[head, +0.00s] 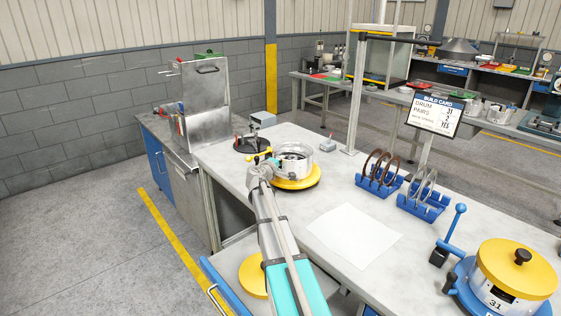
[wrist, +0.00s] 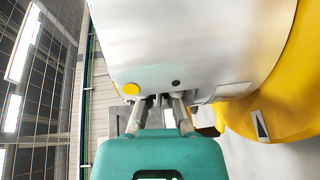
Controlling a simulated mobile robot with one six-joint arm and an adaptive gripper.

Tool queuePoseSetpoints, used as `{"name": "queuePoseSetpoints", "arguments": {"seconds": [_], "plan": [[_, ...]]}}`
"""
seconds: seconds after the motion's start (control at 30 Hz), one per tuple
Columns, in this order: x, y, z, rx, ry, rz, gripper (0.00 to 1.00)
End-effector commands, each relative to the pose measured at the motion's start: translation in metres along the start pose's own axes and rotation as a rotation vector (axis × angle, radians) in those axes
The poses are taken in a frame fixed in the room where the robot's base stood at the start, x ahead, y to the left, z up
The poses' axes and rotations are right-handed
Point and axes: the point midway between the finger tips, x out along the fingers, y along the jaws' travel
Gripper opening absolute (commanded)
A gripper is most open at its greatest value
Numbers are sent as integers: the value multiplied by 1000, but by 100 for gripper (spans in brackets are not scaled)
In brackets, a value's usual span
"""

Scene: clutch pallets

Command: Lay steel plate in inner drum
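An open silver drum (head: 293,158) stands on a yellow round base (head: 297,182) on the bench. A blue rack (head: 422,207) holds upright grey rings that look like steel plates (head: 428,184). A blue rack to its left (head: 379,188) holds brown rings (head: 381,164). My gripper reaches the drum's near left side in the head view, where its fingers are not clear. In the wrist view my gripper (wrist: 158,99) has its fingertips close together, against or just in front of a large silver curved wall (wrist: 200,45). Whether anything is between them is hidden.
A white sheet (head: 354,235) lies on the bench. A drum marked 31 with a yellow lid (head: 517,265) stands at the front right beside a blue lever (head: 450,236). A build card (head: 435,114) stands behind the racks. A dark round fixture (head: 250,144) is left of the open drum.

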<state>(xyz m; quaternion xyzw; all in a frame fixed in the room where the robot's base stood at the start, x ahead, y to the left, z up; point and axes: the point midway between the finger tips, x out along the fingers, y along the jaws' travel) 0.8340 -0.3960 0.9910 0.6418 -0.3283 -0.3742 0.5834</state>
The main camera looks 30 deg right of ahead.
Motion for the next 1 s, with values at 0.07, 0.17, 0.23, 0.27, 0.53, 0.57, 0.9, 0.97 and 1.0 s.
{"name": "queuePoseSetpoints", "arguments": {"seconds": [0.07,0.17,0.23,0.27,0.53,0.57,0.9,0.97,1.0], "plan": [[0,-2,0,-1,1,1,0],[0,-3,0,-1,1,1,0],[0,-3,-1,-1,1,1,0],[0,-3,-1,-1,1,1,0],[-1,-3,-2,-2,3,1,14],[-1,-3,-2,-2,3,1,19],[-1,-4,-1,2,1,-2,49],[-1,-4,-1,2,1,-2,49],[-1,-4,-1,2,0,-2,49]]}}
